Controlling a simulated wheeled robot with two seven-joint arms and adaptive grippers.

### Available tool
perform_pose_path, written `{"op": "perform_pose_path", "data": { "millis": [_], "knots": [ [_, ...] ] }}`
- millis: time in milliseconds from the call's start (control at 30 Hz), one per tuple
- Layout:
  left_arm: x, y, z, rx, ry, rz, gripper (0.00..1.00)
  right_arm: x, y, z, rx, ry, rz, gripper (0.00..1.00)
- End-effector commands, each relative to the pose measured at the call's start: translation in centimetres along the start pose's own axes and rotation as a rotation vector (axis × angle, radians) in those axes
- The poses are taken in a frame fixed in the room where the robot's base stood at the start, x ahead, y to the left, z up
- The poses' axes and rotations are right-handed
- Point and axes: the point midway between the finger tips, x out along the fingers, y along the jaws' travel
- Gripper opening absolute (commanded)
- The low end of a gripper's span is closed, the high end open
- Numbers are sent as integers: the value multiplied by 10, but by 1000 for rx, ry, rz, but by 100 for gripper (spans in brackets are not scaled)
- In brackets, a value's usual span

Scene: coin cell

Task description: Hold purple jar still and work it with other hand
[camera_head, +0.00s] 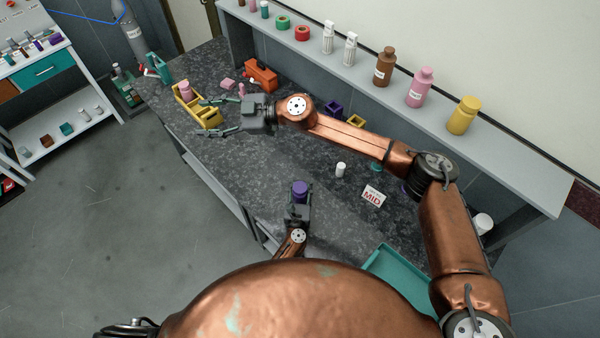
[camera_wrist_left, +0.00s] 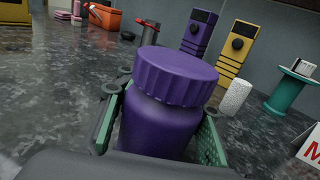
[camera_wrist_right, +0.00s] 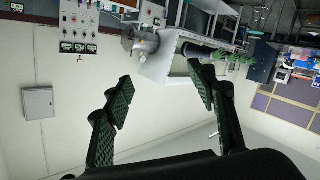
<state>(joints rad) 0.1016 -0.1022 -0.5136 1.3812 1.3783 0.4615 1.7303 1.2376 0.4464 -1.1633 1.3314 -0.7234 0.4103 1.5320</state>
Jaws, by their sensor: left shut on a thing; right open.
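The purple jar (camera_head: 300,188) stands upright near the bench's front edge. My left gripper (camera_head: 299,198) is shut on it. In the left wrist view the jar (camera_wrist_left: 158,122) sits between the green-padded fingers, with its ridged purple lid (camera_wrist_left: 175,76) on top, above the fingers. My right gripper (camera_head: 201,117) is open and empty, away from the jar, over the far left part of the bench near a yellow bin. In the right wrist view its two fingers (camera_wrist_right: 160,90) are spread apart with nothing between them. The jar's lower part is hidden.
A yellow bin (camera_head: 205,118) holding a pink bottle stands by my right gripper. A white cylinder (camera_head: 340,169) and a "MID" sign (camera_head: 373,196) stand right of the jar. A teal tray (camera_head: 400,282) lies at front right. A shelf (camera_head: 400,102) with bottles runs along the back.

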Motion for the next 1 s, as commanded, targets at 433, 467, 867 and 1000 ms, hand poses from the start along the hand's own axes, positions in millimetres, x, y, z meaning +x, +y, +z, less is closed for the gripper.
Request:
{"op": "perform_pose_path", "data": {
  "millis": [433, 467, 867, 1000],
  "knots": [
    [0, 0, 0, 0, 0, 0, 0, -46, 147, 36, -161, -204, 517, 52],
    [0, 0, 0, 0, 0, 0, 0, -50, 151, 47, -166, -247, 530, 52],
    [0, 0, 0, 0, 0, 0, 0, -106, 99, 204, -237, -888, 258, 52],
    [0, 0, 0, 0, 0, 0, 0, -126, 47, 241, -270, -1035, 11, 52]
  ]
}}
